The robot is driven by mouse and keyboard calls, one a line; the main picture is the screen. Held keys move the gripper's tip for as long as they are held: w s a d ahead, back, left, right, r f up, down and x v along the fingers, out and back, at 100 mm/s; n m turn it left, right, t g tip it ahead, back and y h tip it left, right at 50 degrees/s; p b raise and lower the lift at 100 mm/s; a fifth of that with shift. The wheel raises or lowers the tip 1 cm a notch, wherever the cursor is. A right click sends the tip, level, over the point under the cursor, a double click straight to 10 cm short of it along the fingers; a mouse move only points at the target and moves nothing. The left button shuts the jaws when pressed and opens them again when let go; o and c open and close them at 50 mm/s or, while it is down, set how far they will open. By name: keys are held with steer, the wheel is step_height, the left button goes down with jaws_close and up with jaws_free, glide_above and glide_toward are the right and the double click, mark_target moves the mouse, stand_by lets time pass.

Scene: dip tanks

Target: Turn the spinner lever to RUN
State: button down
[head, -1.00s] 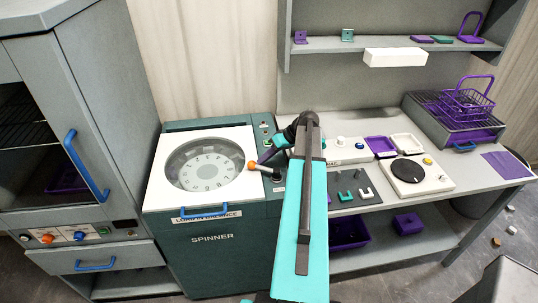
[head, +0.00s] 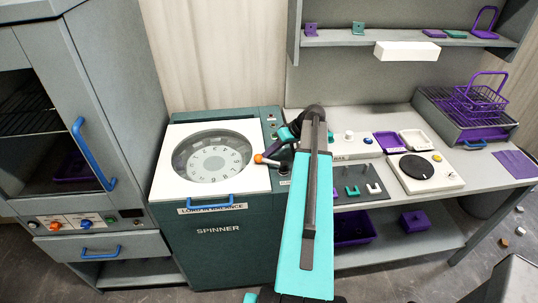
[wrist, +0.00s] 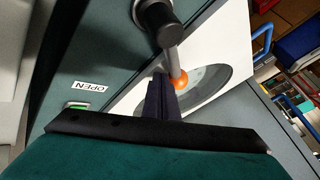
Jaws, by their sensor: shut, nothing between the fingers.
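The spinner (head: 225,255) is a dark green cabinet with a white lid and round window. Its lever is a grey bar (head: 270,162) with an orange ball tip (head: 258,158), lying leftward beside the lid's right edge. In the wrist view the lever (wrist: 173,58) runs from a dark hub (wrist: 160,20) to the orange ball (wrist: 180,79). My gripper (wrist: 160,82) is shut and empty, its dark fingertips right by the ball; whether they touch I cannot tell. I cannot see a RUN mark.
A cabinet with a blue handle (head: 92,155) stands left of the spinner. The bench (head: 440,205) on the right holds a white device with a black disc (head: 417,167), trays and a purple wire basket (head: 480,98). A shelf (head: 350,38) hangs above.

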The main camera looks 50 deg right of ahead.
mark_target(262, 159)
steer(key=shift+s+a+f+b, duration=0.15)
steer(key=shift+a+b, duration=0.9)
steer(key=shift+b, duration=0.65)
steer(key=shift+s+a+b, duration=0.25)
steer(key=shift+a+b, duration=0.5)
steer(key=shift+b, duration=0.15)
steer(key=shift+d+r, duration=0.1)
steer(key=shift+r, duration=0.15)
steer(key=b+v, duration=0.3)
steer(key=v, duration=1)
steer(key=shift+s+r, duration=0.2)
steer(key=shift+s, duration=0.05)
